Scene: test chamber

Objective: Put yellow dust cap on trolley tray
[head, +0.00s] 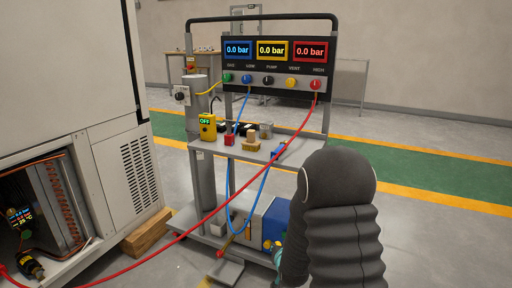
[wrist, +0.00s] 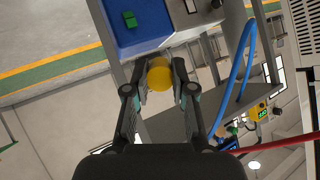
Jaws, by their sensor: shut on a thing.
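The yellow dust cap (wrist: 160,75) is round and sits between the two fingers of my gripper (wrist: 160,86) in the wrist view. The fingers are closed on its sides. A blue box (wrist: 140,30) with a green block on it lies just beyond the cap. In the head view my dark arm hides most of the gripper and the cap, low at the right of the trolley. The trolley tray (head: 213,149) is the grey upper shelf below the gauge panel, higher than my gripper.
The tray carries a yellow meter (head: 207,126), a red block (head: 229,140), a tan block (head: 251,145) and a blue item (head: 279,151) at its right. A red hose (head: 187,231) and a blue hose (head: 259,195) hang across the trolley front. A white cabinet (head: 115,130) stands left.

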